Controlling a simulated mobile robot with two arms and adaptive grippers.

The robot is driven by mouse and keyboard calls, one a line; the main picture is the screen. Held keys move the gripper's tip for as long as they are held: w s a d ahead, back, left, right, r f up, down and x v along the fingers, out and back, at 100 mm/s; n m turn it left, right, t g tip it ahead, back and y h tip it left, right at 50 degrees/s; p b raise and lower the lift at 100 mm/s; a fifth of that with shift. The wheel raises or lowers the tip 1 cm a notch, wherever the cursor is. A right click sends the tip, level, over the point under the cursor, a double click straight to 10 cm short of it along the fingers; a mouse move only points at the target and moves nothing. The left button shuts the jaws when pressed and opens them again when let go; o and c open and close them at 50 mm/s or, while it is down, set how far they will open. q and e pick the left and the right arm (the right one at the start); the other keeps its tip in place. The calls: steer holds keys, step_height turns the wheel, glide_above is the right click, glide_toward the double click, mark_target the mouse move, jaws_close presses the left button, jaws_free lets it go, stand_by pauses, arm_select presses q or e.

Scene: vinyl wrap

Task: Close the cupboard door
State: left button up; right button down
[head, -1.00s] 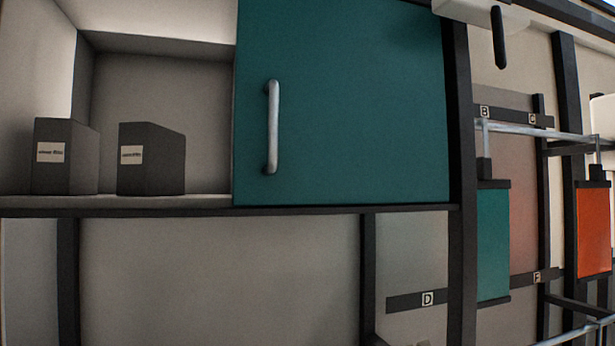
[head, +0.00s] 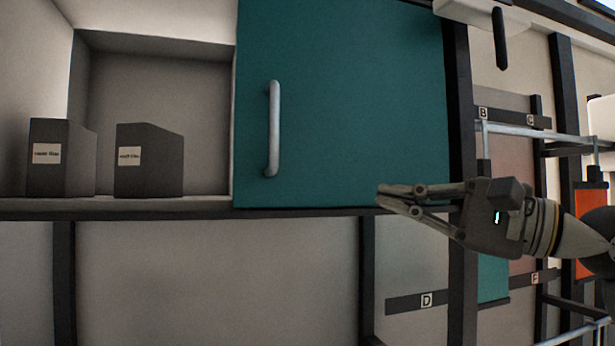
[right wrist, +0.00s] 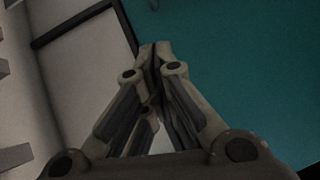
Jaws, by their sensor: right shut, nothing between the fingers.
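The teal cupboard door (head: 345,90) covers the right part of the cupboard in the head view. Its grey vertical bar handle (head: 273,128) is near the door's left edge. Left of the door the cupboard interior (head: 160,85) is exposed. My right gripper (head: 379,194) is shut and empty, pointing left by the door's lower right part, clear of the handle. In the right wrist view its fingertips (right wrist: 154,48) are together, with the teal door (right wrist: 235,65) behind and to the right. Whether they touch the door I cannot tell. My left gripper is not in view.
Two dark boxes with white labels, a left one (head: 80,160) and a right one (head: 160,165), stand on the cupboard shelf (head: 200,202). A dark post (head: 458,100) stands right of the door. A rack with rails (head: 540,130) and an orange panel (head: 590,198) is farther right.

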mark_target(306, 179)
steer(key=p+x, duration=0.2)
steer(key=x, duration=0.3)
steer(key=p+x, duration=0.3)
steer(key=x, duration=0.2)
steer(key=shift+s+a+r+p, duration=0.1)
steer(key=shift+a+r+p, duration=0.1)
steer(key=shift+r+p, duration=0.1)
steer(key=shift+s+a+r+p, duration=0.15)
steer(key=shift+a+p, duration=0.15)
steer(key=shift+a, duration=0.15)
steer(key=shift+s+a+p, duration=0.15)
steer(key=shift+a+p, duration=0.15)
steer(key=shift+a, duration=0.15)
steer(key=shift+s+a+p, duration=0.3)
steer(key=shift+a, duration=0.3)
